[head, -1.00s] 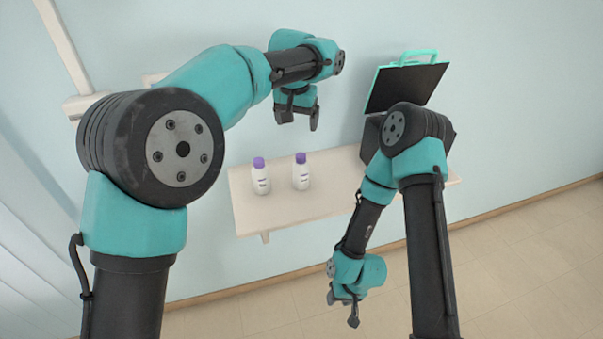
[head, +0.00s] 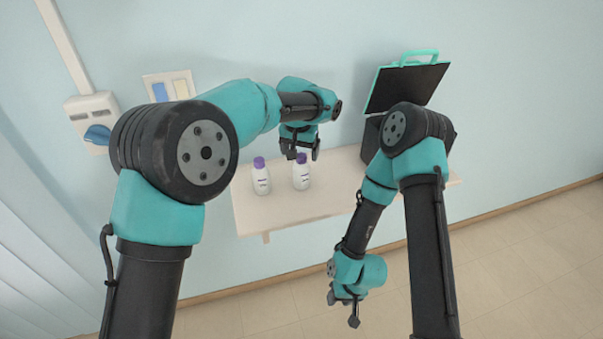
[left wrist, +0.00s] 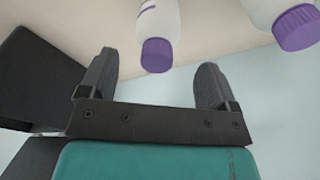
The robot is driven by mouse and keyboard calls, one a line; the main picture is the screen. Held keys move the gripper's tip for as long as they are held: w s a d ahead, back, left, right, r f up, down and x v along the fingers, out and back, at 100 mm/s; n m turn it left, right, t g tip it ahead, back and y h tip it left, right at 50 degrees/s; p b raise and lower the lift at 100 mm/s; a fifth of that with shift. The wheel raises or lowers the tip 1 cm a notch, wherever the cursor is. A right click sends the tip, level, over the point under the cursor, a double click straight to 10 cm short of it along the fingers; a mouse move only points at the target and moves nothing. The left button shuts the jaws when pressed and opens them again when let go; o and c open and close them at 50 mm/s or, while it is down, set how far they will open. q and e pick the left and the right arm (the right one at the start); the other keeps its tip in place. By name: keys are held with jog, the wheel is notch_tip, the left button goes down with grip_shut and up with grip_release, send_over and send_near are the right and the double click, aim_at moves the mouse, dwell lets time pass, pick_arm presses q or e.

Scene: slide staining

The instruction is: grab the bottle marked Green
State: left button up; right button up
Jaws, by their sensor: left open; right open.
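Two white bottles with purple caps stand upright on the shelf, a left one (head: 261,180) and a right one (head: 301,177). Their labels are too small to read, so I cannot tell which is marked Green. My left gripper (head: 302,154) is open and empty, just above the right bottle's cap. In the left wrist view one bottle (left wrist: 158,28) lines up between the open fingers (left wrist: 157,60), with its cap near the fingertips. Another bottle (left wrist: 285,18) shows at the upper right there. My right gripper (head: 343,308) is open and empty, low in front of the shelf.
The pale shelf (head: 280,215) has free room around the bottles. A dark panel with a teal handle (head: 405,87) stands at the shelf's right. Wall fixtures (head: 92,108) are at upper left.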

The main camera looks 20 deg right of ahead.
aim_at(302, 163)
pick_arm(q)
jog(key=shift+w+d+f, duration=0.1)
jog(key=shift+d+f, duration=0.05)
jog(key=shift+f, duration=1.15)
jog(key=shift+d+f, duration=0.15)
jog(key=shift+f, duration=1.15)
jog(key=shift+c, duration=0.3)
jog(key=c, duration=1)
jog(key=shift+r, duration=0.1)
jog(key=shift+r, duration=1.8)
jog(key=s+a, duration=0.1)
jog(key=s, duration=0.4)
jog(key=s+a+r, duration=0.1)
jog(key=s+a, duration=0.1)
jog(key=s, duration=0.3)
jog(key=s+a, duration=0.1)
jog(key=s, duration=0.4)
jog(key=shift+s+a+r, duration=0.15)
jog(key=shift+s+a, duration=0.1)
